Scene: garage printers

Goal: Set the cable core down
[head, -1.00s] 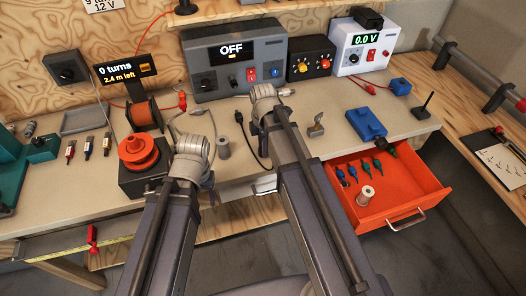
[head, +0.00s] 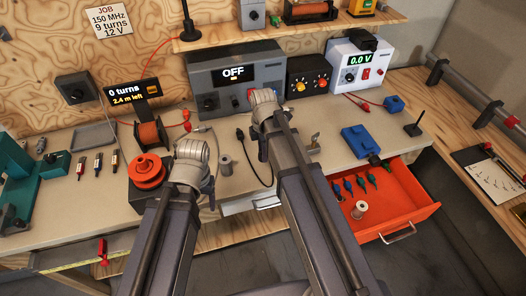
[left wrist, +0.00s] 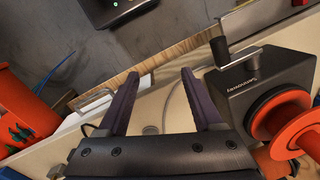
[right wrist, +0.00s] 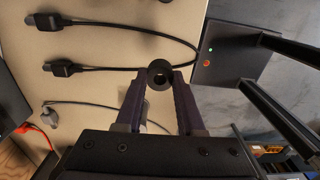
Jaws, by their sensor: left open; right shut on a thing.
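The cable core is a small black ring (right wrist: 160,65) in the right wrist view. My right gripper (right wrist: 160,80) is shut on it, with one finger at each side and the hole facing the camera. In that view the core is above the pale bench near its front edge; I cannot tell its height. In the head view my right gripper (head: 263,148) is over the bench, and the core cannot be made out there. My left gripper (left wrist: 160,85) is open and empty near the bench's front edge, beside the dark winder box (left wrist: 262,85).
Black cables with plugs (right wrist: 62,68) lie on the bench near the core. The orange drawer (head: 412,205) is open at right, holding small tools and a spool. A blue block (head: 361,141) sits on the bench above it.

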